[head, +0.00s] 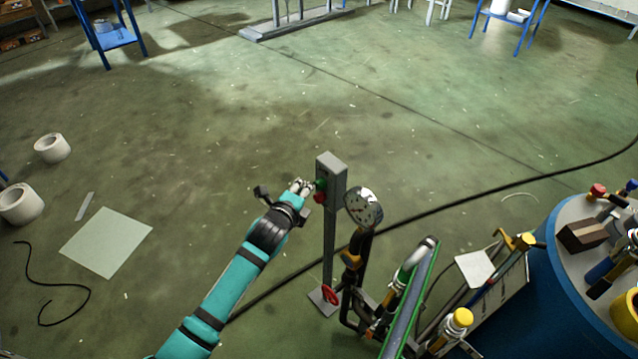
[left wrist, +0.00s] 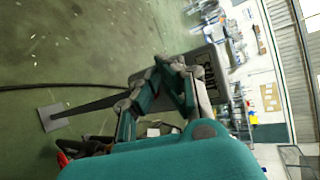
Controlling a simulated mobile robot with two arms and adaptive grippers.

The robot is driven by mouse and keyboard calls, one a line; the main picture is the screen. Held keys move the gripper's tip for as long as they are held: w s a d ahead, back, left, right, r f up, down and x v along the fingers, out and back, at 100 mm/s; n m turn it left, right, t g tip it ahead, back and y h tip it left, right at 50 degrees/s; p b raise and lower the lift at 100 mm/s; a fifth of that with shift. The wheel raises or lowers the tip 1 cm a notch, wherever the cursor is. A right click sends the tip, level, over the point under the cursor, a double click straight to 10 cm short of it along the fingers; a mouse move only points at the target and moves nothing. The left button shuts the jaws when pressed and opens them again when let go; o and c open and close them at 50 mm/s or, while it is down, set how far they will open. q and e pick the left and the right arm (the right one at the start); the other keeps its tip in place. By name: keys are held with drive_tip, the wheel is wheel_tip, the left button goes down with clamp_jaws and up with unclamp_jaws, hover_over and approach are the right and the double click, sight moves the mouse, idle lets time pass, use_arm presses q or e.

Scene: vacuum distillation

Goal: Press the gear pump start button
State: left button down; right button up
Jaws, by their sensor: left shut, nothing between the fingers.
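A grey control box (head: 331,172) stands on a thin post (head: 328,250) near the middle of the head view. On its left face are a green button (head: 320,184) and a red button (head: 320,198) just below it. My left gripper (head: 303,186) is shut and empty, its fingertips close beside the green button. I cannot tell whether they touch it. In the left wrist view my gripper (left wrist: 172,66) is in front of the box (left wrist: 203,82), and the buttons are hidden. My right gripper is not in view.
A pressure gauge (head: 363,207) on piping stands just right of the post, with a red valve wheel (head: 330,295) low down. A blue drum (head: 560,275) and more pipes fill the lower right. A black cable (head: 450,207) crosses the floor. The floor left of the post is mostly open.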

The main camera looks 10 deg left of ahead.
use_arm(q)
drive_tip(key=shift+w+d, duration=0.3)
drive_tip(key=shift+w, duration=0.05)
idle(0.6)
drive_tip(key=shift+s+a+p, duration=0.4)
drive_tip(key=shift+s+p, duration=0.2)
drive_tip(key=s+a+p, duration=0.3)
drive_tip(key=s, duration=0.1)
drive_tip(key=shift+s+a, duration=0.35)
drive_tip(key=shift+a, duration=0.05)
